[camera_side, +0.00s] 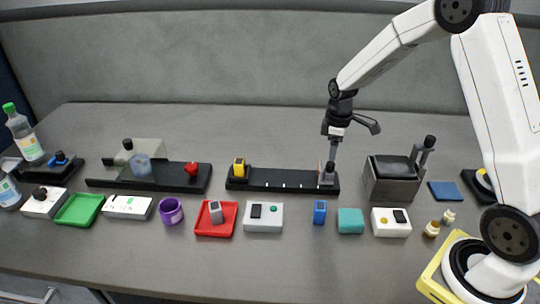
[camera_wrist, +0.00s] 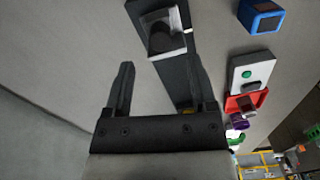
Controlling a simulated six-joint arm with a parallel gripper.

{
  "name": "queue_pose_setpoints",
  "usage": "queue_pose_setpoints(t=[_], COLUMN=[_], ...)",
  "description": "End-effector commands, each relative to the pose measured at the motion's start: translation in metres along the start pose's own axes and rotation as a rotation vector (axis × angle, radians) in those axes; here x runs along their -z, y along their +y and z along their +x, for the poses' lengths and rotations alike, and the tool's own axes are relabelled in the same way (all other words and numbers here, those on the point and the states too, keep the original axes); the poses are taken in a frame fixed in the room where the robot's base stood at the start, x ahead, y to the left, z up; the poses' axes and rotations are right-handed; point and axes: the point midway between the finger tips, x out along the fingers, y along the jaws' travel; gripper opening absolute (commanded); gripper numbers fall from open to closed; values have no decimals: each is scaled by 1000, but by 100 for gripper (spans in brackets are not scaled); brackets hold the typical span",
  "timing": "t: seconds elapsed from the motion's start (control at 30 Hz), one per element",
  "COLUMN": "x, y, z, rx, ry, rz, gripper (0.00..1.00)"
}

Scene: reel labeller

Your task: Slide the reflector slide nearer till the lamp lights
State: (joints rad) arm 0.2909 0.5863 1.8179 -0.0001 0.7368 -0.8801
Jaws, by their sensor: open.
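The reflector slide (camera_side: 327,179), a small grey block with a thin upright plate on its left, sits at the right end of a black rail (camera_side: 285,187) with white marks. A yellow block (camera_side: 239,167), apparently the sensor, stands at the rail's left end. I cannot make out a lit lamp on it. My gripper (camera_side: 333,156) hangs just above the slide. In the wrist view my gripper (camera_wrist: 163,84) is open and empty, and the slide (camera_wrist: 163,40) shows beyond the fingertips, not between them. The right finger partly hides the rail.
In front of the rail are a grey box with a green button (camera_side: 263,217), a blue block (camera_side: 320,212) and a red tray (camera_side: 230,228). A grey open box (camera_side: 393,190) with a lever stands right of the rail. The table behind the rail is clear.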

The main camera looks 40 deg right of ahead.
Motion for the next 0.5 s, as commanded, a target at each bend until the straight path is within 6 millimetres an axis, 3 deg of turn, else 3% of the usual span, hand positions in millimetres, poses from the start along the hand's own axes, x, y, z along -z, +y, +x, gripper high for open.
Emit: queue_pose_setpoints(t=[0.3, 0.5], x=[0, 0], y=[0, 0], z=[39, 50], rx=[2, 0], ry=[-1, 0], rz=[0, 0], gripper=[73, 73])
